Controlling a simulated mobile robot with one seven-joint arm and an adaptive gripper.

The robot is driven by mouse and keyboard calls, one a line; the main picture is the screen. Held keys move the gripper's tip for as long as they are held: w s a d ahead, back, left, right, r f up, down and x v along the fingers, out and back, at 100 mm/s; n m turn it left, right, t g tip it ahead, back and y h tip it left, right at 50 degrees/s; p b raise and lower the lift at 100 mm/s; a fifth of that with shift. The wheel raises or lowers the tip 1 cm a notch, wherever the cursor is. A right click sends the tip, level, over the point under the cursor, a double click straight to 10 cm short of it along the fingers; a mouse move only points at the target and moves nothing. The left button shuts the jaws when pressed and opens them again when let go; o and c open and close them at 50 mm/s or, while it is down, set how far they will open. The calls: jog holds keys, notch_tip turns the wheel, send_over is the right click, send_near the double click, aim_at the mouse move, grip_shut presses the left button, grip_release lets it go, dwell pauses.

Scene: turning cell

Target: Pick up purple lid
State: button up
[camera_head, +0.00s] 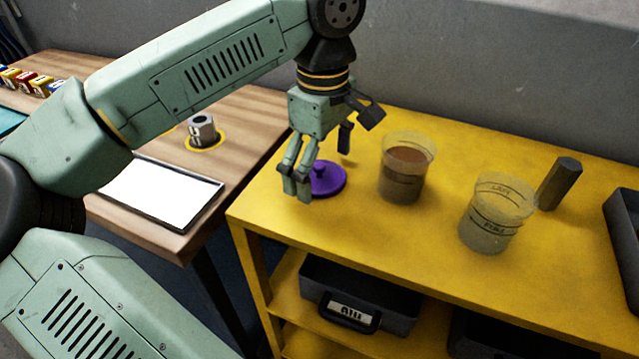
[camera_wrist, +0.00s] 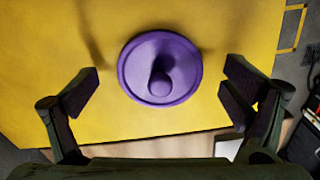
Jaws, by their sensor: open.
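The purple lid (camera_head: 329,180) is a round disc with a small knob on top. It lies flat on the yellow table (camera_head: 450,270), near its left end. My gripper (camera_head: 318,165) is above the lid, pointing down. In the wrist view, the lid (camera_wrist: 160,69) shows whole, a little above the line between the two open fingers (camera_wrist: 158,97). The fingers are apart, one on each side, and do not appear to touch it. In the head view one finger hides part of the lid's left side.
A translucent cup with brown contents (camera_head: 405,175) stands right of the lid. A second cup with pale contents (camera_head: 492,225) and a dark block (camera_head: 559,183) stand farther right. A wooden table (camera_head: 250,115) with a metal nut-like part (camera_head: 202,130) and a tray (camera_head: 160,195) is at left.

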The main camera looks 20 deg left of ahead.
jog(key=shift+c, duration=0.6)
jog(key=c, duration=0.9)
jog(key=shift+c, duration=0.4)
